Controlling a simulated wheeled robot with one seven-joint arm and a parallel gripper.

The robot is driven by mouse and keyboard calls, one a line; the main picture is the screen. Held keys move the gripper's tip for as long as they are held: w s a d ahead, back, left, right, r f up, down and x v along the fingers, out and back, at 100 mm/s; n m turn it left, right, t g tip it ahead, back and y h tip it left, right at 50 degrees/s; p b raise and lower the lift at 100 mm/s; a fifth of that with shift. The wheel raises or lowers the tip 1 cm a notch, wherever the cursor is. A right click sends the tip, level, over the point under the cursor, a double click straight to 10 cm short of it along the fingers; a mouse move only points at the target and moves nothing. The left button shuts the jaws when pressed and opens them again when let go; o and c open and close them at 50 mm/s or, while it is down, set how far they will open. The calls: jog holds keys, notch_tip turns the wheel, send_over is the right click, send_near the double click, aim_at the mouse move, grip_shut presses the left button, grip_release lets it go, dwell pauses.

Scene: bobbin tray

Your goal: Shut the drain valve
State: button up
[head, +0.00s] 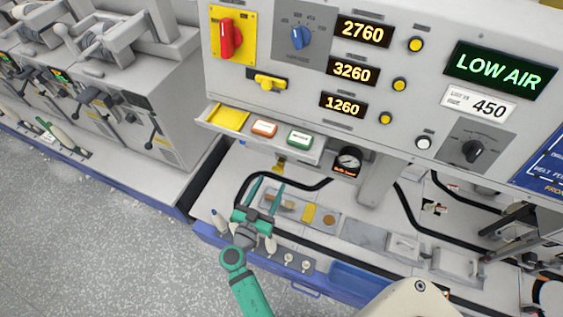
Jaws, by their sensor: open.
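My gripper (270,187) is open and empty, its two teal fingers pointing up the picture over the tray bed below the control panel. A small yellow valve-like part (279,166) hangs below the panel's shelf, just beyond my fingertips; it may be the drain valve. It is small and partly shaded, so I cannot tell its handle position. A black hose runs close by it. A yellow handle (269,82) also lies crosswise on the panel front, higher up.
The control panel (350,125) overhangs the work area, with a red knob (230,38) and a lit LOW AIR sign (498,70). Small bottles and the tray with several small parts (325,218) lie around my gripper. Open floor (120,240) is at left.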

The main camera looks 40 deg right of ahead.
aim_at(279, 168)
jog(key=shift+w+d+r+m, duration=0.25)
jog(key=shift+d+m, duration=0.1)
jog(key=shift+m, duration=0.25)
jog(key=x, duration=1)
jog(key=shift+w, duration=0.15)
jog(key=shift+d, duration=0.1)
jog(key=shift+c, duration=0.7)
jog(key=c, duration=0.9)
